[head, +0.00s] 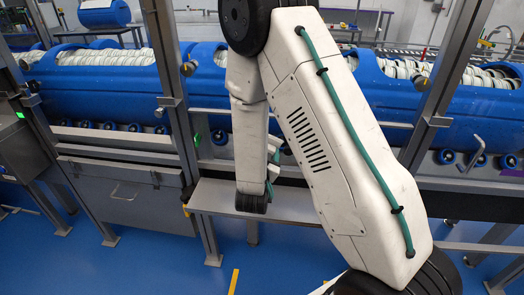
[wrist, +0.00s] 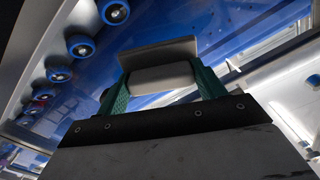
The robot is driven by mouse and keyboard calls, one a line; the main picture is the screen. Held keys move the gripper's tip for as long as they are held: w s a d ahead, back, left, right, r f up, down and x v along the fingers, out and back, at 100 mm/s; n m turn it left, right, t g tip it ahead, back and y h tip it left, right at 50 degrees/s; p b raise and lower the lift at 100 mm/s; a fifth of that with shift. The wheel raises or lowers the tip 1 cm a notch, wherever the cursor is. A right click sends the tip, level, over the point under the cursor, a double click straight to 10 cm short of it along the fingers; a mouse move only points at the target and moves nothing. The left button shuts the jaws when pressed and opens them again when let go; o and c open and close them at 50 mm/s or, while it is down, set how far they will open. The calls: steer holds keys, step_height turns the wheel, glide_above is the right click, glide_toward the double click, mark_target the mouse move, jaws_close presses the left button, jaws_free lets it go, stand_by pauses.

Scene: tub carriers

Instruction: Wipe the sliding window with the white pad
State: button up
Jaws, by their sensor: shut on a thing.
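My gripper (wrist: 162,88) is shut on the white pad (wrist: 157,54), which shows pale grey between the two green fingers in the wrist view. The pad points away from the wrist camera towards a blue surface; whether it touches anything, I cannot tell. In the head view my arm covers most of the gripper, and the pad cannot be made out clearly. Steel posts (head: 172,82) frame the opening in front of the blue tub carriers. The sliding window's clear pane is hard to make out, and my arm hides the middle of the opening.
Long blue tubs (head: 105,92) with stacked pale discs lie behind the frame on blue rollers. A steel shelf (head: 215,197) juts out below the opening. A grey cabinet (head: 118,195) stands at left and a metal box (head: 15,140) at far left. Blue floor (head: 165,262) is clear in front.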

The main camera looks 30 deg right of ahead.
steer(key=shift+w+a+r, duration=0.15)
steer(key=shift+w+a, duration=1.25)
steer(key=shift+a, duration=0.2)
steer(key=shift+c, duration=0.4)
steer(key=w+a, duration=0.1)
steer(key=a, duration=0.1)
steer(key=w+a, duration=0.2)
steer(key=a, duration=0.1)
steer(key=shift+w+a, duration=0.35)
steer(key=v, duration=0.6)
steer(key=v, duration=0.3)
